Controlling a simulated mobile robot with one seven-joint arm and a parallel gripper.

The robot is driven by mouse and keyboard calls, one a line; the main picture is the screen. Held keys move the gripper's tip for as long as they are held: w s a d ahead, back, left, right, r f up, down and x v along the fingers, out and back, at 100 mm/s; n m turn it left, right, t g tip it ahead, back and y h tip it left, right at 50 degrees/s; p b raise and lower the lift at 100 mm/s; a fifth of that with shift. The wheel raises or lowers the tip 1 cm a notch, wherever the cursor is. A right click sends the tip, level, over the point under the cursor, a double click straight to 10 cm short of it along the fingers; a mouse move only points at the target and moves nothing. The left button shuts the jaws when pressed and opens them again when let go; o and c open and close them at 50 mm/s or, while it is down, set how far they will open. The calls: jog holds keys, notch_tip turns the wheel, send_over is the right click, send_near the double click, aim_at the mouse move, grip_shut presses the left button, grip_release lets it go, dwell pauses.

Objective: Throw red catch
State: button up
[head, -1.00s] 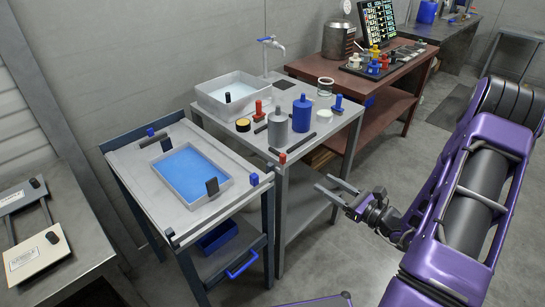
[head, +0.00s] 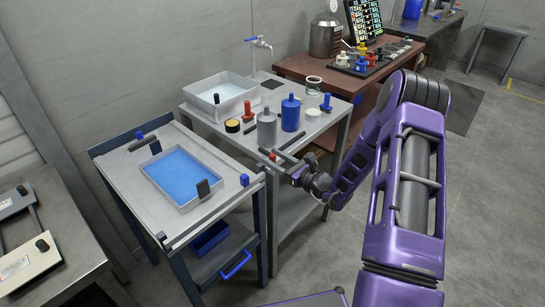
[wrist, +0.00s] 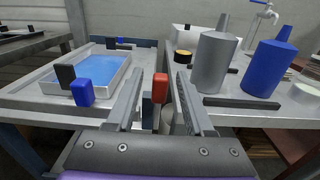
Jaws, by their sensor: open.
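The red catch (head: 272,157) is a small red block at the near left edge of the grey sink table. In the wrist view the red catch (wrist: 160,86) stands upright between my fingers, with a dark piece at its left and lower side. My gripper (head: 281,157) is open and its fingers reach toward the catch from the right. In the wrist view the gripper (wrist: 161,92) has one finger on each side of the catch, with a gap at both. Whether the fingertips reach past it is unclear.
A matching blue catch (head: 244,180) sits on the tray table's right corner, near a blue-filled tray (head: 218,188). A grey bottle (head: 266,128) and a blue bottle (head: 290,115) stand behind the gripper. Dark bars lie beside them. Open floor is at right.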

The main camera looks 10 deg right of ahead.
jog(key=shift+w+a, duration=0.15)
jog(key=shift+w, duration=0.05)
grip_shut()
dwell(1.4)
